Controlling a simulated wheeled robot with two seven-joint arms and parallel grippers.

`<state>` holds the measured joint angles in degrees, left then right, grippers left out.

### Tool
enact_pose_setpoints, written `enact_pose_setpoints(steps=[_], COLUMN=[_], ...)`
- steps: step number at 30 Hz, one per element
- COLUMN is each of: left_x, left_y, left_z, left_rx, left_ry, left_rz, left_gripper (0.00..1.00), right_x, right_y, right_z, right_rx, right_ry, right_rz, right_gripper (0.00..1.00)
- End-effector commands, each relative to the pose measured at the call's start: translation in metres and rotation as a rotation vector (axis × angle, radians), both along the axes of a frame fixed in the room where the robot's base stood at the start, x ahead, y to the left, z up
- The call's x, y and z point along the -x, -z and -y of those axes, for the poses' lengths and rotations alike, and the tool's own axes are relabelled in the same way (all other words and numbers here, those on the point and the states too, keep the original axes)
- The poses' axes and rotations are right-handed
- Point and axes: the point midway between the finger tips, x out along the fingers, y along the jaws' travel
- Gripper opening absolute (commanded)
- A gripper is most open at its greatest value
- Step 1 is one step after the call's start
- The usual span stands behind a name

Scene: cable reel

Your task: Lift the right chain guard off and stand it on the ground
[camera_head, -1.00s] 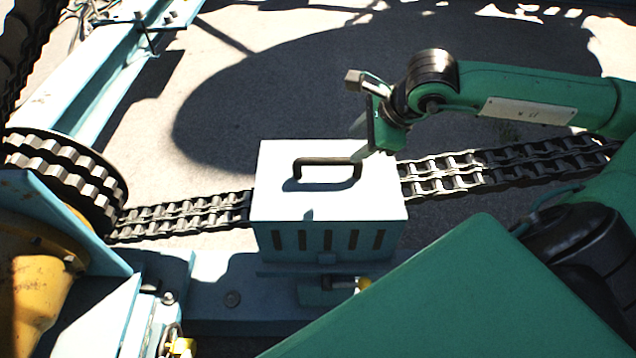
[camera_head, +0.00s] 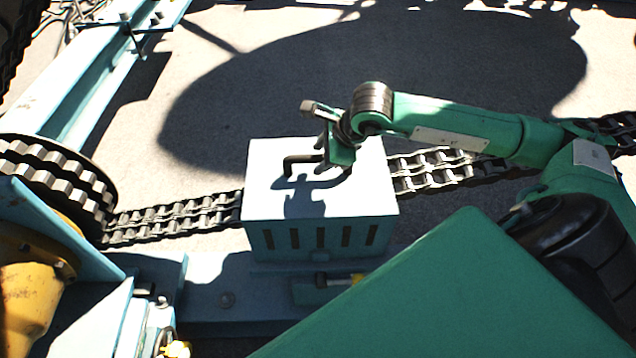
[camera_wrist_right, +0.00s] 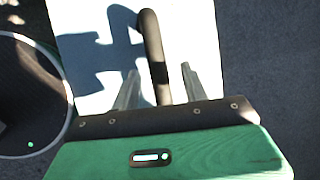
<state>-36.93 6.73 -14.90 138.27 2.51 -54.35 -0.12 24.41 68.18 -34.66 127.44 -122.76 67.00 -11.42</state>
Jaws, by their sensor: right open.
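The chain guard (camera_head: 262,200) is a pale blue-white box with slots in its front side. It sits over the chain (camera_head: 180,218), which runs out on both sides. A dark bar handle (camera_head: 300,159) stands on its top. My right gripper (camera_head: 328,160) is over the right part of the guard's top, at the handle. In the right wrist view, the handle (camera_wrist_right: 152,50) runs between the two open fingers (camera_wrist_right: 160,85), with gaps on both sides. The guard's top (camera_wrist_right: 195,40) shows beneath. My left gripper is not in view.
A toothed sprocket (camera_head: 60,185) and a yellow hub (camera_head: 30,275) stand at the left. A pale blue beam (camera_head: 90,90) runs up the left side. Shaded ground (camera_head: 250,95) behind the guard is clear.

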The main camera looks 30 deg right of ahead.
Motion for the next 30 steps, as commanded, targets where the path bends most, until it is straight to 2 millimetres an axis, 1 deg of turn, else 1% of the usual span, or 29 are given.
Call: enact_pose_setpoints(steps=[1, 5, 30], left_x=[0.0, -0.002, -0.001], left_y=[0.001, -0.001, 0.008], left_z=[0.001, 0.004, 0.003], left_rx=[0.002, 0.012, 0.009], left_ry=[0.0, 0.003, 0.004], left_rz=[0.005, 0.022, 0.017], left_gripper=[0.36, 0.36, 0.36], right_x=[-0.003, -0.008, -0.008], right_y=[0.008, 0.016, 0.02], right_z=[-0.003, -0.004, -0.004], right_rx=[-0.004, -0.002, 0.0], right_ry=[0.0, 0.0, 0.0], right_rz=[-0.002, -0.001, -0.001], right_gripper=[0.45, 0.45, 0.45])
